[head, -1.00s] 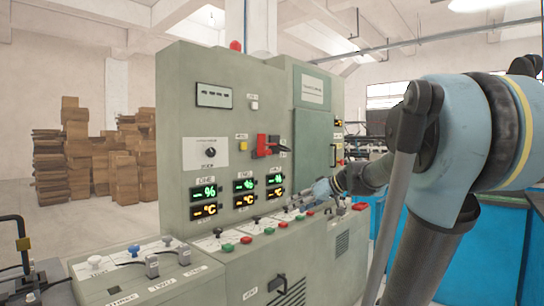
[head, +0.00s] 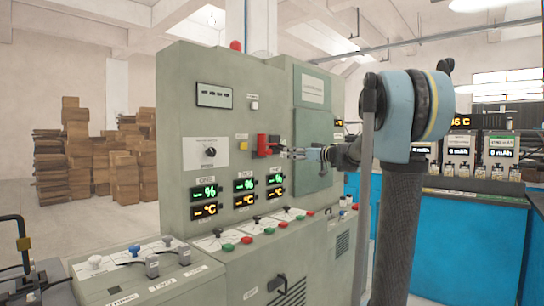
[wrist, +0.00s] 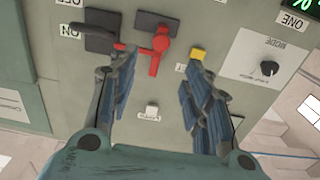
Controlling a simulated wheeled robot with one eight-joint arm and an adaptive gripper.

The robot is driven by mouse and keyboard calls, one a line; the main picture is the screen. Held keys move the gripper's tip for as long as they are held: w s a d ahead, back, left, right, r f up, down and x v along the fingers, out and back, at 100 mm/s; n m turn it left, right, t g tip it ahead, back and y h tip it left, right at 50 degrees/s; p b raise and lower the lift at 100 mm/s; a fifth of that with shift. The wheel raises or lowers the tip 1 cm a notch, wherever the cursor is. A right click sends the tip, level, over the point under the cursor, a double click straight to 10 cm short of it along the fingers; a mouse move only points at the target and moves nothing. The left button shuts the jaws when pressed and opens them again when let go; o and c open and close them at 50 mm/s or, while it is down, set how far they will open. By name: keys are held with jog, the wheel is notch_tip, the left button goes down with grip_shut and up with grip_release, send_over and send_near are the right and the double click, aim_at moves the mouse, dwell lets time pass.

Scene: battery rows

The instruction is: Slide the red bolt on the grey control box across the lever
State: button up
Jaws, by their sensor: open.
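The grey control box (head: 215,130) stands in the middle of the head view. On its front the red bolt (head: 263,145) sits upper right; in the wrist view the red bolt (wrist: 160,42) shows upside down, with a thin red rod pointing left. The dark lever (wrist: 100,30) on its black plate is just left of it in the wrist view, between OFF and ON labels. My gripper (wrist: 158,72) is open and empty, its blue-grey fingers on either side of the bolt in the picture. In the head view my gripper (head: 287,153) is right beside the bolt; contact cannot be told.
A yellow button (wrist: 197,54), a white button (wrist: 152,110) and a round knob (wrist: 268,68) are near the bolt. Below it are display panels (head: 245,185) and a ledge with coloured buttons (head: 228,247). Blue benches (head: 450,230) stand right, cardboard stacks (head: 85,150) left.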

aim_at(271, 152)
jog(key=x, duration=1.2)
jog(key=shift+w+a, duration=0.2)
jog(key=shift+a, duration=0.1)
